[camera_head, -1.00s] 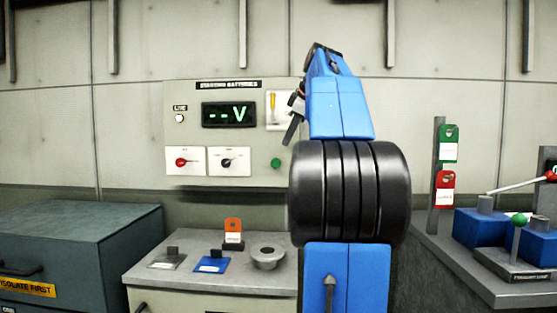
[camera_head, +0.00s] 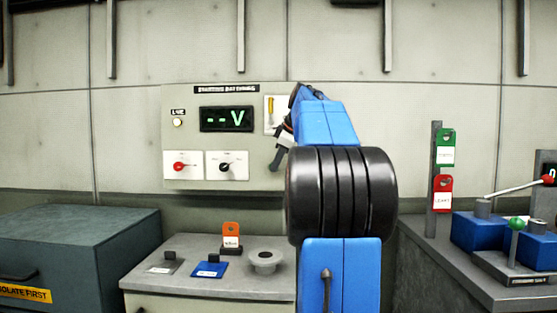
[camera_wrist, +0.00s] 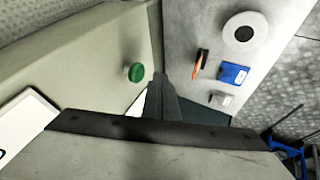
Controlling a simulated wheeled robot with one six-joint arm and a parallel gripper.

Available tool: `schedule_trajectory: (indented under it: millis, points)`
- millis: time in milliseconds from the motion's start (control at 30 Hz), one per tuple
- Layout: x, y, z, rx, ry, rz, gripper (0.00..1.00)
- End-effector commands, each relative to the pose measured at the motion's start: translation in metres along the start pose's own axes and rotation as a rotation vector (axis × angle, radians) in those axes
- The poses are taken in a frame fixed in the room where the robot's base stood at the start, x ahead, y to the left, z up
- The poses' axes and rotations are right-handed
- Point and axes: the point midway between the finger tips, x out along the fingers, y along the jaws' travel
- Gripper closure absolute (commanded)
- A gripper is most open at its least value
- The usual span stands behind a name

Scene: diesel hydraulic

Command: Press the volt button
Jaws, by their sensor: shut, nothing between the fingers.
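The starting batteries panel (camera_head: 178,145) stands upright at the back, its display (camera_head: 226,118) reading "--V". A round green button, likely the volt button, shows in the wrist view (camera_wrist: 135,72) on the pale panel. In the head view it is hidden behind my gripper (camera_head: 275,162), which points down and left at the panel's lower right. In the wrist view my gripper (camera_wrist: 160,82) is shut and empty, with its tips just right of the green button in the picture. A gap shows between them there; the depth between tips and panel is hard to judge.
Red (camera_head: 180,166) and black (camera_head: 227,167) knobs sit on the panel. Below, the bench holds an orange tag (camera_head: 231,232), a blue block (camera_head: 209,268) and a grey round fitting (camera_head: 265,260). Levers and tags stand on the right bench (camera_head: 430,255).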

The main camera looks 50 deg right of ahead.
Motion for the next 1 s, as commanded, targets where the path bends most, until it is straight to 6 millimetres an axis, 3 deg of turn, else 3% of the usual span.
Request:
schedule_trajectory:
  millis: [233, 767, 1000]
  points:
    - [0.01, 0.019, 0.0, 0.0, 0.0, 0.0, 1.0]
    - [0.013, 0.025, 0.0, 0.0, 0.0, -0.001, 1.0]
    - [0.022, 0.042, 0.0, 0.0, 0.0, -0.001, 1.0]
